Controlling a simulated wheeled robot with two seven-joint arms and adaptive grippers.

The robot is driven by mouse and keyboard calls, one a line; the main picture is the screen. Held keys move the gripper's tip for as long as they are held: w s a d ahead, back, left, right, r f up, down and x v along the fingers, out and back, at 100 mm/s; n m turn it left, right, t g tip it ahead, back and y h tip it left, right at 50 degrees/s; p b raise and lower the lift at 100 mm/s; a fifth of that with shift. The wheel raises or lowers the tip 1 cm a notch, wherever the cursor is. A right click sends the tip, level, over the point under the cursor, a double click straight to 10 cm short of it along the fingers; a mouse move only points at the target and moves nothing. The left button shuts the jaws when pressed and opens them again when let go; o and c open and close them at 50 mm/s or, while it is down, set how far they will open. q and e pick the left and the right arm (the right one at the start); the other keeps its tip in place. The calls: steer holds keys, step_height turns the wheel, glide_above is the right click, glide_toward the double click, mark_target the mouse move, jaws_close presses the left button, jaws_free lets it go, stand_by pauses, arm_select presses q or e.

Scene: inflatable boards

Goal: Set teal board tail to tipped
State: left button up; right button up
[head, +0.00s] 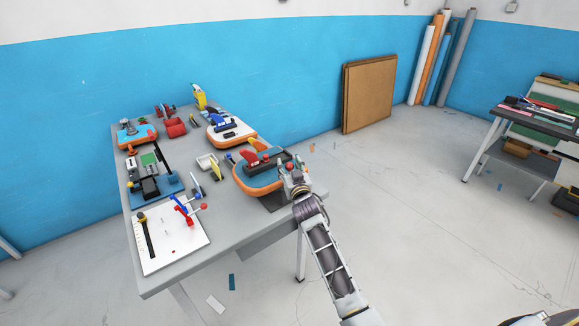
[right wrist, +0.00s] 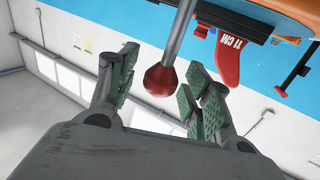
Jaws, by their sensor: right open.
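The teal board (head: 262,179), with an orange rim, lies at the right edge of the table. A dark fixture and a red fin (head: 250,160) sit on it. My right gripper (head: 291,172) is at the board's right end. In the right wrist view, a dark red knob (right wrist: 161,78) on a grey rod (right wrist: 181,32) hangs between the open fingers of my right gripper (right wrist: 160,85), with gaps on both sides. A red fin marked "11 CM" (right wrist: 228,62) shows beyond the right finger. My left gripper is out of view.
The grey table (head: 232,222) also holds a blue-and-white board (head: 224,132), an orange board (head: 134,136), a blue-based fixture (head: 158,190) and a white sheet (head: 172,250) with small tools. Brown panels (head: 369,94) lean on the wall.

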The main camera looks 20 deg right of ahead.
steer(key=shift+w, duration=0.1)
jaws_close()
stand_by(0.4)
steer(key=shift+d, duration=0.1)
steer(key=shift+w+d+r, duration=0.1)
steer(key=shift+w+d, duration=0.05)
steer(key=shift+d, duration=0.35)
steer(key=d, duration=0.1)
steer(key=w+d, duration=0.1)
steer(key=d+f, duration=0.1)
steer(key=d, duration=0.1)
steer(key=shift+w+p, duration=0.3)
steer(key=shift+p, duration=0.05)
